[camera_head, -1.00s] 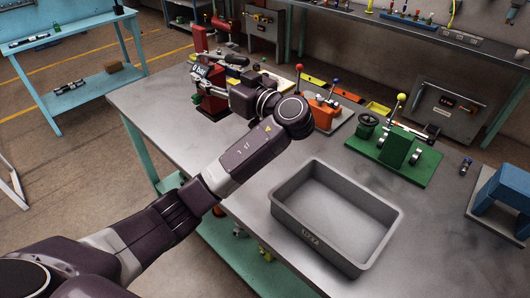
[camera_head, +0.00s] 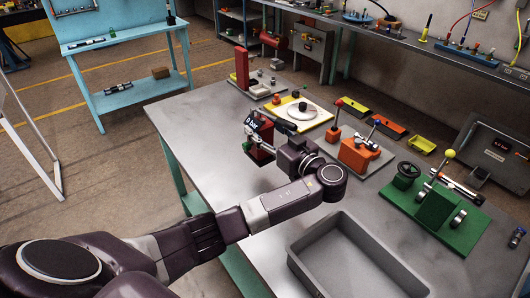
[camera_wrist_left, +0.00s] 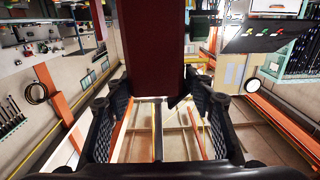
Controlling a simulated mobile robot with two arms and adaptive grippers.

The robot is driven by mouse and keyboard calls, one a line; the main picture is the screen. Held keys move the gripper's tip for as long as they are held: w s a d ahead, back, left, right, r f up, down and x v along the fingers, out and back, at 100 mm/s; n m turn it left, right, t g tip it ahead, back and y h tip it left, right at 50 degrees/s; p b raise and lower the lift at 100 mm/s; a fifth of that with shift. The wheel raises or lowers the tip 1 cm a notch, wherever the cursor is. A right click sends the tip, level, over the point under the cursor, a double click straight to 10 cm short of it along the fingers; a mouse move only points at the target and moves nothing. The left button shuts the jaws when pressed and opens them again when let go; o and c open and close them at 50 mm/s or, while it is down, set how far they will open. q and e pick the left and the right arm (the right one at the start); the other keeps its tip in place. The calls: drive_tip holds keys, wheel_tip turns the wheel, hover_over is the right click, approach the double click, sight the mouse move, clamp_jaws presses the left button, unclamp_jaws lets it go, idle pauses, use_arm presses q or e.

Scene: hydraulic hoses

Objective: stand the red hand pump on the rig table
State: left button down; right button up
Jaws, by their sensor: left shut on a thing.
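The red hand pump (camera_head: 263,155) has a red block-like body, a dark handle and a small display reading "0 bar". It is over the left half of the grey rig table (camera_head: 205,127). My left gripper (camera_head: 270,140) is shut on the pump, with my wrist on its right side. The pump looks roughly upright; I cannot tell whether its base touches the tabletop. In the left wrist view the pump's dark red body (camera_wrist_left: 156,50) fills the upper middle, between the black fingers of my left gripper (camera_wrist_left: 158,115). My right gripper is not in view.
A grey tray (camera_head: 350,262) lies at the table's front. An orange device (camera_head: 360,153) and a green rig (camera_head: 440,208) stand to the right. The tabletop left of the pump is clear.

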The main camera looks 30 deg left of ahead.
sight(266, 156)
use_arm(q)
wheel_tip(266, 156, down, 5)
drive_tip(key=shift+w+f+p, duration=0.1)
drive_tip(key=shift+f+p, duration=0.1)
drive_tip(key=shift+p, duration=0.15)
drive_tip(key=shift+f, duration=2)
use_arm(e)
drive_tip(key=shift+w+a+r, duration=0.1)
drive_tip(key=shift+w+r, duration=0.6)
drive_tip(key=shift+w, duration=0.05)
use_arm(q)
drive_tip(key=shift+f, duration=0.15)
drive_tip(key=c, duration=0.9)
unclamp_jaws()
drive_tip(key=shift+d, duration=0.1)
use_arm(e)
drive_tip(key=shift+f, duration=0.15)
